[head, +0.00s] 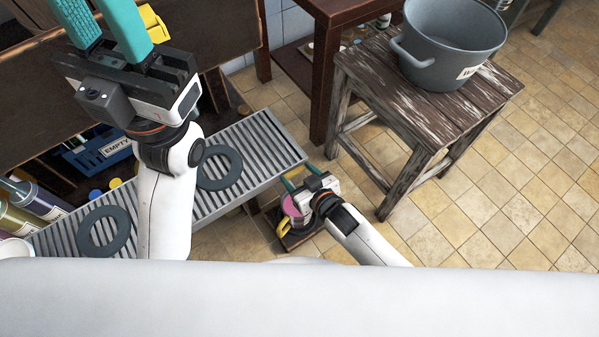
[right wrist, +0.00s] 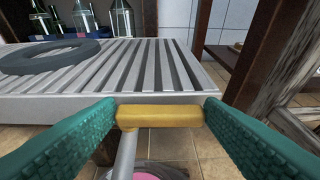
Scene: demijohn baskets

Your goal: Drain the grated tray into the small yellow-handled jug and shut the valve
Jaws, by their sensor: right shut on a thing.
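The grey grated tray (head: 268,140) reaches from lower left to the middle in the head view; its near end (right wrist: 60,109) fills much of the right wrist view. My right gripper (head: 289,185) is at the tray's right end, shut on a yellow bar, apparently the valve handle (right wrist: 160,117). A pale grey column (right wrist: 125,155) runs down below it; I cannot tell pipe from stream. The small jug with a yellow handle (head: 284,232) stands below, with pink inside (right wrist: 150,173). My left gripper (head: 106,22) is open and empty at the upper left.
Two dark rings (head: 219,168) (head: 103,231) lie on the tray. A worn wooden stool (head: 385,85) bears a grey pot (head: 450,50) at the right. A blue crate marked EMPTY (head: 100,150) stands behind the tray. The tiled floor at the right is clear.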

